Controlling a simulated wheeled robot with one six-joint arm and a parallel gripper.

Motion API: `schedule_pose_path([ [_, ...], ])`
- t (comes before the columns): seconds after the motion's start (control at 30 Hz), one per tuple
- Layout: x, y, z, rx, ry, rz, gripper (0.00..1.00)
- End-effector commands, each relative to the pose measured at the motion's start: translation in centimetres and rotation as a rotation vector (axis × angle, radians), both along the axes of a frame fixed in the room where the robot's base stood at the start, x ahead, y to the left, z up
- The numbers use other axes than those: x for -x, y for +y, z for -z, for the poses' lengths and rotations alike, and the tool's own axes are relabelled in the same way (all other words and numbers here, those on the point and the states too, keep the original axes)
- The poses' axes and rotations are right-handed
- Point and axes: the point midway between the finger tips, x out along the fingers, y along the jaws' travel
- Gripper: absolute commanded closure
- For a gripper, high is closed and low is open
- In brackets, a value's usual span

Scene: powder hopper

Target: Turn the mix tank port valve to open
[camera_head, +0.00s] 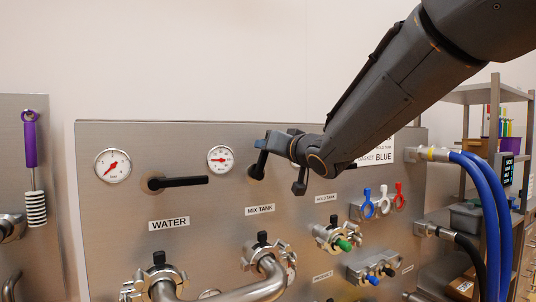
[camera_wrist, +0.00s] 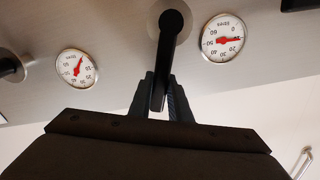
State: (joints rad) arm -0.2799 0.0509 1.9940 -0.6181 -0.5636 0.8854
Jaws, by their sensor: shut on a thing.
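The mix tank port valve has a black lever handle (camera_head: 262,158) on the steel panel, above the MIX TANK label (camera_head: 260,209). The handle points steeply upward from its pivot in the head view. In the upside-down wrist view the same handle (camera_wrist: 167,45) runs from its round pivot down between my fingers. My gripper (camera_head: 280,158) is shut on the handle's outer end; the wrist view shows one finger on each side of it (camera_wrist: 161,95). My gripper and wrist partly hide the handle in the head view.
The water valve handle (camera_head: 180,182) lies horizontal to the left. A round gauge (camera_head: 220,159) sits just left of the mix tank valve. Pipe clamps (camera_head: 262,252), coloured clips (camera_head: 383,201) and blue hoses (camera_head: 490,210) stick out below and to the right.

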Motion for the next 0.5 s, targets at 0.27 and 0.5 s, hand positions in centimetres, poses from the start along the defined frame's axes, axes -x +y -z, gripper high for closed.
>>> schedule_pose_path([
  [0.27, 0.09, 0.11, 0.09, 0.018, -0.007, 0.001, 1.0],
  [0.5, 0.6, 1.01, 0.2, 0.114, -0.075, -0.001, 1.0],
])
